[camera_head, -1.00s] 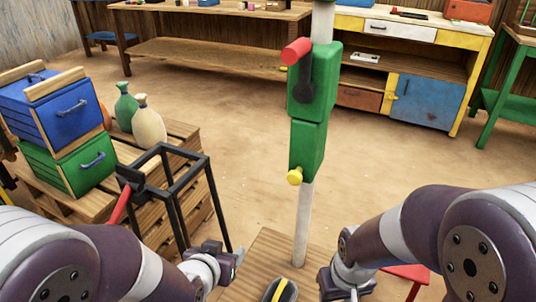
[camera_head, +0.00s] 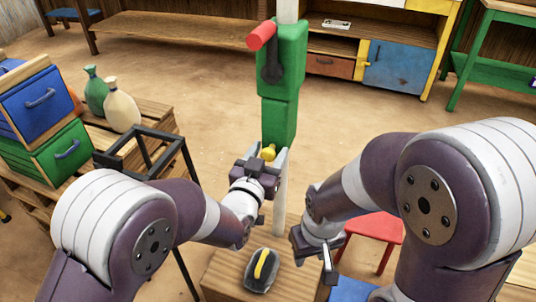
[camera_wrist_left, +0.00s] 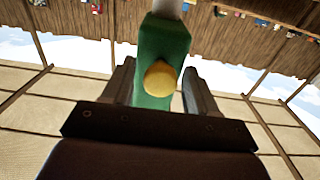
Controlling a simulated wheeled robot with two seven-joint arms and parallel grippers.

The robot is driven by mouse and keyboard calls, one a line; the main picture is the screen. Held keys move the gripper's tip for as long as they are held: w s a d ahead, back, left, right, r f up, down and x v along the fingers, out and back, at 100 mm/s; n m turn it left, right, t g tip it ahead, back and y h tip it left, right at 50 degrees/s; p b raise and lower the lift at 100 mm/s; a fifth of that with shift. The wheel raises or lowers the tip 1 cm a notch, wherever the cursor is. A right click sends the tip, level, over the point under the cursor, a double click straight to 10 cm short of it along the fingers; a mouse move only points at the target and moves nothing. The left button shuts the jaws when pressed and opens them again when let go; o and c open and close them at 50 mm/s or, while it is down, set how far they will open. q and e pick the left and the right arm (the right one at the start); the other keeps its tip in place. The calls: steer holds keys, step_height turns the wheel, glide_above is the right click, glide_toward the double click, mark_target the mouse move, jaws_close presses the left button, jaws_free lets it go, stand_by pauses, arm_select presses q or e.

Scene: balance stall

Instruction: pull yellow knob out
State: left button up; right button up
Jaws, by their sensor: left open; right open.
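The yellow knob (camera_head: 268,153) sticks out near the bottom of the green box (camera_head: 279,120) on a pale post. My left gripper (camera_head: 264,164) is open just in front of the knob, with its fingers pointing at it. In the left wrist view the knob (camera_wrist_left: 160,78) shows between the two spread finger tips (camera_wrist_left: 160,90), in front of the green box (camera_wrist_left: 162,45). I cannot tell whether the fingers reach past the knob; they are not closed on it. My right gripper (camera_head: 325,258) is open and empty, low to the right of the post.
A red handle (camera_head: 262,35) on a dark crank juts from the box's upper part. A dark object with a yellow stripe (camera_head: 261,270) lies on the wooden surface (camera_head: 225,275) below. A black frame (camera_head: 150,150) stands left of my left arm. A red stool (camera_head: 375,228) is at right.

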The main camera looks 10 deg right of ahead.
mark_target(267, 156)
arm_select(q)
jaws_close()
steer(key=shift+v, duration=1.5)
steer(key=shift+s, duration=0.1)
steer(key=shift+f, duration=0.1)
jaws_free()
steer(key=shift+s+a, duration=0.1)
steer(key=p+v, duration=0.1)
steer(key=v, duration=1.1)
steer(key=shift+s+a, duration=0.25)
